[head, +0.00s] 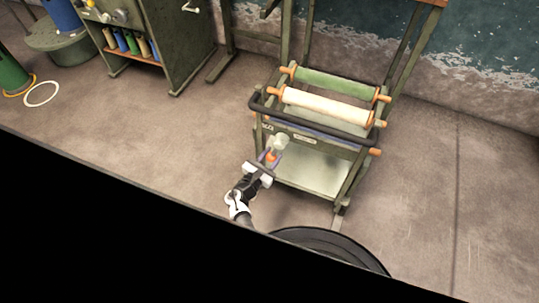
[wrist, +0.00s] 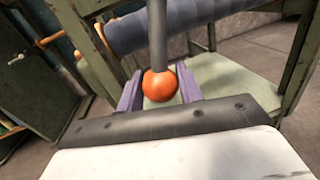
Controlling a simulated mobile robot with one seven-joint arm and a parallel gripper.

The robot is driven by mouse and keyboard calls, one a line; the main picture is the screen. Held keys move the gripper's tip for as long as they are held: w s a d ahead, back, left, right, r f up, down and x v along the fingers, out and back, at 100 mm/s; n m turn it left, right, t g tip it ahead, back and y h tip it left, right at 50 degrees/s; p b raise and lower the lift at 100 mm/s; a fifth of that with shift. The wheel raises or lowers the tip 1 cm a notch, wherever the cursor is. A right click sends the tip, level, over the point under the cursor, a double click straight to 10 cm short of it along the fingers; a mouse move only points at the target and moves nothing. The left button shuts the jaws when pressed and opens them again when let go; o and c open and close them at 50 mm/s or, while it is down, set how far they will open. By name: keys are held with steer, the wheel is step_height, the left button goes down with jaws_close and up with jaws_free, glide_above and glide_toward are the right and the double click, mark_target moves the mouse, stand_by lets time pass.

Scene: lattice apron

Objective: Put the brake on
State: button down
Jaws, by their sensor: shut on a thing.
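A brake lever with a grey rod (wrist: 157,38) and an orange ball knob (wrist: 160,84) stands at the front left of a green roll cart (head: 349,190). The knob also shows small in the head view (head: 271,157). My gripper (head: 267,158) is at the cart's front left corner. In the wrist view, its purple fingers (wrist: 159,88) are on both sides of the knob, shut on it. The rod runs up out of the wrist view, and the lever's mount is hidden. A pale round part (head: 281,139) is just behind the knob.
The cart carries a cream roll (head: 328,107) and a green roll (head: 336,84) with orange ends, and a dark handle bar (head: 310,121) crosses its front. A green cabinet (head: 165,45) stands back left. Rings (head: 41,94) lie far left. The floor right of the cart is clear.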

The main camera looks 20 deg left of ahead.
steer(key=d+n+t+p, duration=0.1)
steer(key=d+n+p, duration=0.1)
steer(key=d+n, duration=0.4)
steer(key=shift+s+d+r+n+t+y, duration=0.15)
steer(key=shift+d+n+t+y, duration=0.15)
steer(key=shift+n, duration=0.9)
steer(key=c, duration=1.3)
jaws_free()
steer(key=shift+d, duration=0.1)
steer(key=shift+o, duration=0.2)
